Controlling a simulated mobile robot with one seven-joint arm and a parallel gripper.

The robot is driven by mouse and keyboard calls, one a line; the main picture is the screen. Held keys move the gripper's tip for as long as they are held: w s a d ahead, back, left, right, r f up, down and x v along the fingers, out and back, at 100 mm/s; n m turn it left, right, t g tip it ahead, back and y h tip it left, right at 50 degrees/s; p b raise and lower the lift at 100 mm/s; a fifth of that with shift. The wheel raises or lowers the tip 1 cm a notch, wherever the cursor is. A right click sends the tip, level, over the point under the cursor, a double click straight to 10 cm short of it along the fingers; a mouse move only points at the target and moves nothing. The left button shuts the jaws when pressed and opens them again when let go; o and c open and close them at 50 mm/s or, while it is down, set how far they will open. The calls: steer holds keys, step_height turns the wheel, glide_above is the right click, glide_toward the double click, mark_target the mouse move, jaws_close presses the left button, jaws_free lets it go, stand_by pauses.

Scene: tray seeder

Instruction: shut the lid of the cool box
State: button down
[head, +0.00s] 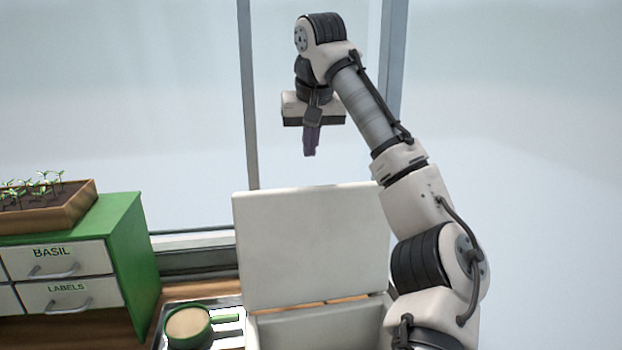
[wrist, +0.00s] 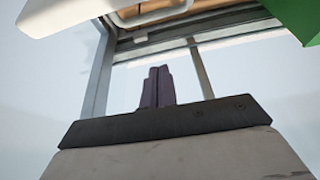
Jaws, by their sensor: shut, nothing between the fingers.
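The cool box (head: 322,329) is a pale box at the bottom middle of the head view, its lower part cut off by the frame. Its lid (head: 312,245) stands open, raised nearly upright at the back of the box. My gripper (head: 310,153) is above the lid, pointing down, apart from it and empty. Its purple fingers are together; they also show in the wrist view (wrist: 158,72). A pale panel at the top left of the wrist view (wrist: 60,12) looks like the lid's edge.
A green drawer cabinet (head: 128,255) marked BASIL and LABELS stands at the left with a seedling tray (head: 75,207) on top. A round green-rimmed sieve or pot (head: 188,327) lies on a metal tray left of the box. A window with grey posts (head: 248,100) is behind.

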step_height(320, 180, down, 8)
steer(key=p, duration=0.3)
steer(key=shift+s+r, duration=0.15)
steer(key=shift+s, duration=0.2)
steer(key=shift+s+d+b, duration=0.1)
steer(key=shift+b, duration=0.25)
